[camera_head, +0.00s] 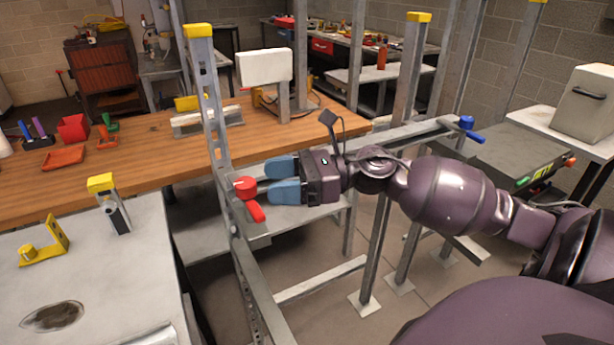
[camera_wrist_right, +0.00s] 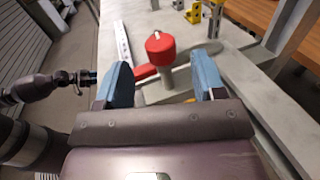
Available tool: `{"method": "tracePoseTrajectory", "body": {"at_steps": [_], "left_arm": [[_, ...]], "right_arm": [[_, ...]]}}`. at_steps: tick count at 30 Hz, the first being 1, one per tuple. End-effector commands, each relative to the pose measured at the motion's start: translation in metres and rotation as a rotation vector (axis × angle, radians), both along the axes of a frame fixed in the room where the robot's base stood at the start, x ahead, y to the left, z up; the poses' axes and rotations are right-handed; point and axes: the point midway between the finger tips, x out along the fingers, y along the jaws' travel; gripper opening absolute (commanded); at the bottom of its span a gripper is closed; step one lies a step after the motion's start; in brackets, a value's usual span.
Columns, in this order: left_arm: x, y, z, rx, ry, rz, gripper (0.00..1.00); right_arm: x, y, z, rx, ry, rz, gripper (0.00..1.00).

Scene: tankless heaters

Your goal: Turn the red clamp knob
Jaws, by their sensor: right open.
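The red clamp knob (camera_head: 246,187) sits on a grey metal frame post beside the workbench, with a red lever (camera_head: 256,212) sticking out below it. In the right wrist view the knob (camera_wrist_right: 160,46) stands on a grey stem, ahead of the fingers and between their lines. My right gripper (camera_head: 264,180) is open and empty, with its blue fingers pointing left at the knob, apart from it by a small gap. It also shows in the right wrist view (camera_wrist_right: 161,62). A dark arm at the left of the right wrist view looks like my left arm; its fingers are unclear.
A blue clamp knob (camera_head: 466,123) sits at the frame's right end. A yellow-capped upright (camera_head: 205,90) rises just behind the red knob. The wooden workbench (camera_head: 150,165) lies behind, and a grey table (camera_head: 120,270) with yellow fixtures stands at the left.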

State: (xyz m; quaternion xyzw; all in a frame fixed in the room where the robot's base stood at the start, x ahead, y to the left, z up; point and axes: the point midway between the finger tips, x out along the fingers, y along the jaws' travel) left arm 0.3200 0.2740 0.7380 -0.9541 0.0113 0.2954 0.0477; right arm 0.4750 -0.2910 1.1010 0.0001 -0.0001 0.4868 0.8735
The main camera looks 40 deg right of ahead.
Motion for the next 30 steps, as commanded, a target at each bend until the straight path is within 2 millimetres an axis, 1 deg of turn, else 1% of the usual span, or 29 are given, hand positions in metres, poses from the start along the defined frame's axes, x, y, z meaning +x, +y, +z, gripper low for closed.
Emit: {"method": "tracePoseTrajectory", "body": {"at_steps": [1,6,12,17,30], "left_arm": [[0.000,0.000,0.000,0.000,0.000,0.000,0.43],[0.000,0.000,-0.001,0.000,0.001,0.000,0.43],[0.000,0.000,-0.002,0.000,0.003,-0.001,0.43],[0.000,0.000,-0.003,0.001,0.005,-0.001,0.43],[0.000,0.000,-0.003,0.001,0.005,-0.001,0.43]], "right_arm": [[-0.004,-0.007,-0.001,0.001,0.003,-0.003,0.63],[-0.016,-0.027,-0.001,0.001,0.002,-0.003,0.63],[-0.025,-0.042,0.000,0.001,0.001,-0.001,0.63],[-0.027,-0.045,0.000,0.000,0.000,0.000,0.63],[-0.027,-0.044,0.000,0.000,0.000,0.000,0.63]]}}
